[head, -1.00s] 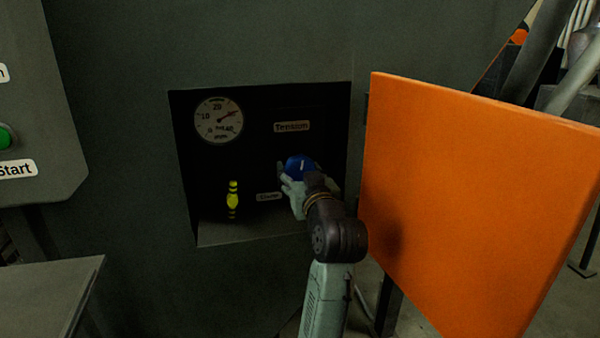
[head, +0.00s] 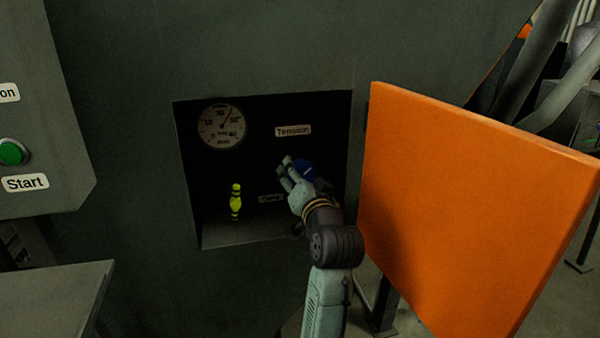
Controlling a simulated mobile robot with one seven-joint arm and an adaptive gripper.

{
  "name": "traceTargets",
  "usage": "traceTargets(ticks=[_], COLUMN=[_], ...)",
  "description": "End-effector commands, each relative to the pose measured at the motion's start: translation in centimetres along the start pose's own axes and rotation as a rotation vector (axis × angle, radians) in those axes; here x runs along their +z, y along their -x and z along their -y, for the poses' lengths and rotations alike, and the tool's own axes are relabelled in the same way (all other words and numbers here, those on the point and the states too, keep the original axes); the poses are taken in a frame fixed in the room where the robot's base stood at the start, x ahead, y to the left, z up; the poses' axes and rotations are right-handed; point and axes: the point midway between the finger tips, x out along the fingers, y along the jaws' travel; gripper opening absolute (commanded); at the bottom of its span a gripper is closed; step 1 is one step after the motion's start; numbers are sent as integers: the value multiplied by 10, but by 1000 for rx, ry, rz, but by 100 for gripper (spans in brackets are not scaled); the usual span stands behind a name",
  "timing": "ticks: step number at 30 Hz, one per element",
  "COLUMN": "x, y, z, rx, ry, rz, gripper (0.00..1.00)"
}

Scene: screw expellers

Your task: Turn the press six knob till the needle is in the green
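The round gauge (head: 221,127) is at the upper left of the dark recess. Its needle points up and right, between the 20 and 30 marks. No green band can be made out at this size. The blue knob (head: 308,170) is below the "Tension" label (head: 293,131), partly hidden by my gripper. My gripper (head: 286,167) is at the knob, with light-coloured finger parts in front of it and to its left. Whether the fingers press on the knob is not clear.
An orange door panel (head: 470,210) stands open close to the right of my arm. A yellow-green handle (head: 236,201) is at the recess's lower left, near a small, blurred label (head: 271,198). A green button (head: 13,152) with a "Start" label (head: 26,183) is far left.

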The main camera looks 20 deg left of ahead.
Motion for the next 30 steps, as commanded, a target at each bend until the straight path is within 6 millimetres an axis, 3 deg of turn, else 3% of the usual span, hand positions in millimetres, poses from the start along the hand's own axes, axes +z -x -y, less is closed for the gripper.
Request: traceTargets(ticks=[21, 22, 30], x=[0, 0, 0], y=[0, 0, 0], z=[0, 0, 0], rx=[0, 0, 0], ry=[-89, -89, -88], rz=[0, 0, 0], gripper=[28, 57, 75])
